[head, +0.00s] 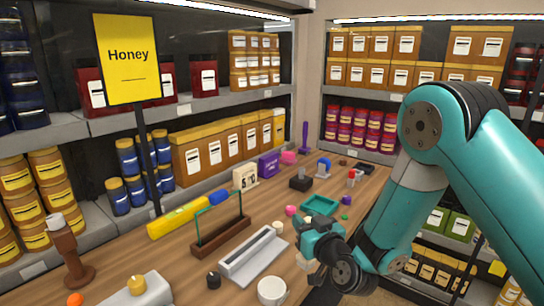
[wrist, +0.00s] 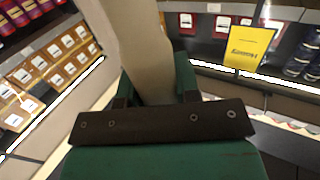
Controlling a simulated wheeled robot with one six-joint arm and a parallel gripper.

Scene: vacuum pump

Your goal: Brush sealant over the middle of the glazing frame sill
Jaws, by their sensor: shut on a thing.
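The glazing frame stands on the table in the head view. It has a dark brown sill (head: 222,238) and a thin green upright frame (head: 241,204) around an open or clear pane. My teal gripper (head: 310,246) is to the right of the frame, apart from it, above the near table. In the wrist view, my gripper (wrist: 155,95) is shut on a pale beige thing (wrist: 142,50), which looks like the brush handle. A pale bit shows under the gripper in the head view. I cannot make out bristles. No sealant is clearly visible on the sill.
A grey-white channel tray (head: 252,250) lies between the frame and my gripper. A white round pot (head: 272,291) and a small black knob (head: 213,280) are in front. A teal tray (head: 320,206) sits beyond my gripper.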

